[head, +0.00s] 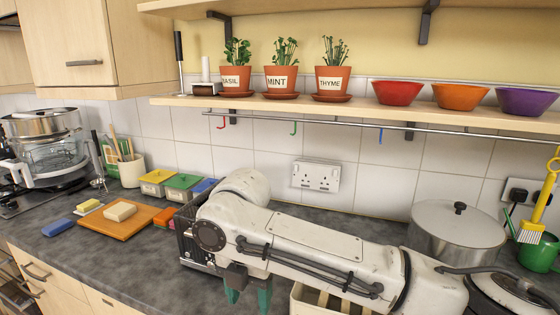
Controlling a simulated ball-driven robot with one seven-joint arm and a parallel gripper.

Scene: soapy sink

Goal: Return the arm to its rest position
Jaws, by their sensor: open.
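My arm (320,256) reaches in from the right, low over the dark worktop, and bends near the middle of the head view. My gripper (248,292) points down in front of a dark toaster-like box (188,240). Its two green fingers are apart, and I see nothing between them. The lower ends of the fingers are close to the worktop, but I cannot tell whether they touch it. My arm hides part of the dark box and part of a cream rack (308,300) beneath it.
A wooden board (112,229) with a pale block (120,211) lies left, beside a blue sponge (60,227). A lidded steel pot (452,240) stands right of my arm. Above, a shelf (350,107) holds potted herbs and bowls, with a hook rail (330,122) below.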

